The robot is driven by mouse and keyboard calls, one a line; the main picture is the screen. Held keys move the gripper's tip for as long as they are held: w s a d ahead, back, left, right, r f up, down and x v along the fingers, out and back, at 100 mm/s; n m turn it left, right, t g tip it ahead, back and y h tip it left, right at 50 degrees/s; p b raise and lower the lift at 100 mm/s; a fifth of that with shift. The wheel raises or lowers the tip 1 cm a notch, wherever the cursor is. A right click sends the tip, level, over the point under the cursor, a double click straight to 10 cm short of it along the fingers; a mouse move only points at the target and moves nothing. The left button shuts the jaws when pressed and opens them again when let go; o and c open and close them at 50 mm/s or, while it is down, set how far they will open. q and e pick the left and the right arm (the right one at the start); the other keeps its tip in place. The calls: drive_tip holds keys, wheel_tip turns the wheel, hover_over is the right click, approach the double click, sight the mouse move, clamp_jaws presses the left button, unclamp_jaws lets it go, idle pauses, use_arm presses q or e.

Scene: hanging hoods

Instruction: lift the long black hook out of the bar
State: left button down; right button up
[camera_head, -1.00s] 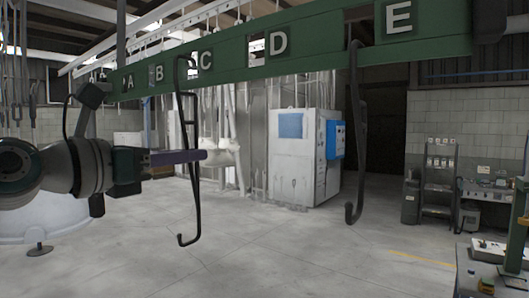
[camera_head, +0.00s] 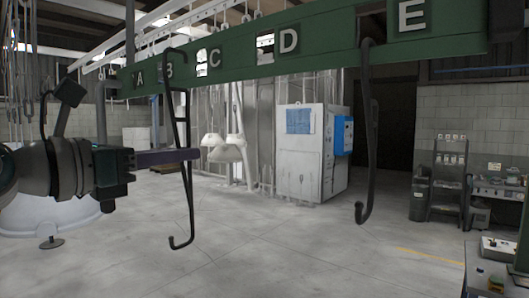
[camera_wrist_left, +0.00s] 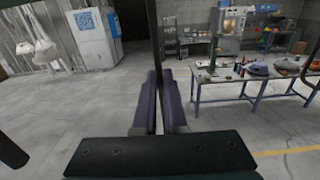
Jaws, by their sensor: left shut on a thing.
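A long black hook (camera_head: 189,203) hangs down past the green bar (camera_head: 330,44), its top bend in front of the bar near the letter B. Its lower end bends into a small hook above the floor. I cannot tell whether its top bend still touches the bar. My left gripper (camera_head: 190,155) comes in from the left, its purple fingers shut on the hook's shaft at about mid-height. In the left wrist view the dark shaft (camera_wrist_left: 153,38) stands upright between the finger ends (camera_wrist_left: 158,80). My right gripper is not in view.
A second long black hook (camera_head: 371,135) hangs from the bar near the letter E. A white cabinet (camera_head: 307,160) stands behind. A workbench (camera_wrist_left: 250,86) with tools shows in the left wrist view. The floor below the bar is clear.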

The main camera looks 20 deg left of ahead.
use_arm(q)
drive_tip(key=b+v, duration=0.1)
drive_tip(key=v, duration=0.8)
drive_tip(key=shift+r+b, duration=0.2)
drive_tip(key=shift+b, duration=0.2)
drive_tip(key=shift+s, duration=0.1)
